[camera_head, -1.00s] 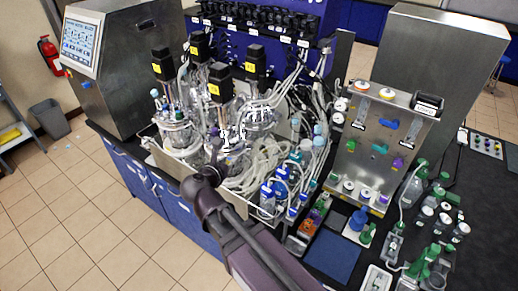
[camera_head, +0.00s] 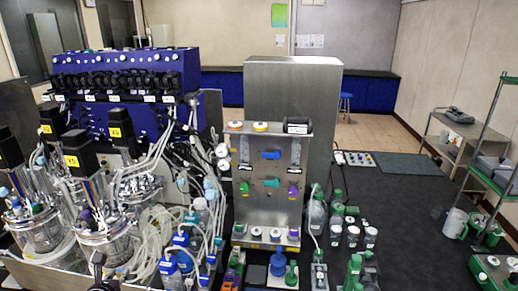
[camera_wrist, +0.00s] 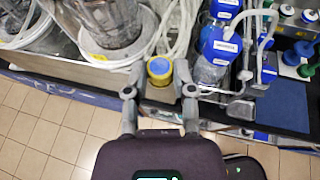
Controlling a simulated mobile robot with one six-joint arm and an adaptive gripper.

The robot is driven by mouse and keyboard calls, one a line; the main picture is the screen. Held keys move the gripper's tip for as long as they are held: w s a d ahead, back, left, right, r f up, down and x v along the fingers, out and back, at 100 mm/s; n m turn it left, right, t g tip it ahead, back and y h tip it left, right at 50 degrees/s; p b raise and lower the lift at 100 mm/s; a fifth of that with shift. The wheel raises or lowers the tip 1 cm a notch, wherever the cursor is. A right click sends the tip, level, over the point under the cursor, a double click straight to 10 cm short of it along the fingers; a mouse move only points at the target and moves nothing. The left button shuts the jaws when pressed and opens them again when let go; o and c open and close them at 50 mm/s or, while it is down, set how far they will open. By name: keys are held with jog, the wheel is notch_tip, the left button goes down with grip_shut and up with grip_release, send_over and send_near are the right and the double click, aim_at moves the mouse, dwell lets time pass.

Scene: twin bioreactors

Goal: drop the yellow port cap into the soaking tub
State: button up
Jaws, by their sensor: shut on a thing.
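The yellow port cap (camera_wrist: 159,66) shows in the wrist view with a yellow rim and a blue-grey centre. It sits between the fingertips of my gripper (camera_wrist: 160,84), which is shut on it. The gripper is beside the front edge of the bench, near the glass vessels and blue-capped bottles. In the head view, only a small dark part of my arm shows at the lower left, and I cannot make out the held cap there. I cannot identify the soaking tub in either view.
Glass bioreactor vessels (camera_head: 104,240) and tubing crowd the left of the bench. A steel panel (camera_head: 267,185) with coloured fittings stands mid-bench. Green-capped bottles (camera_head: 316,215) are right of it. Open black bench top (camera_head: 405,190) lies farther right, with a green-shelved rack (camera_head: 497,182) beyond.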

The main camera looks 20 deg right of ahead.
jog(key=shift+f+b, duration=1.75)
jog(key=shift+f, duration=0.6)
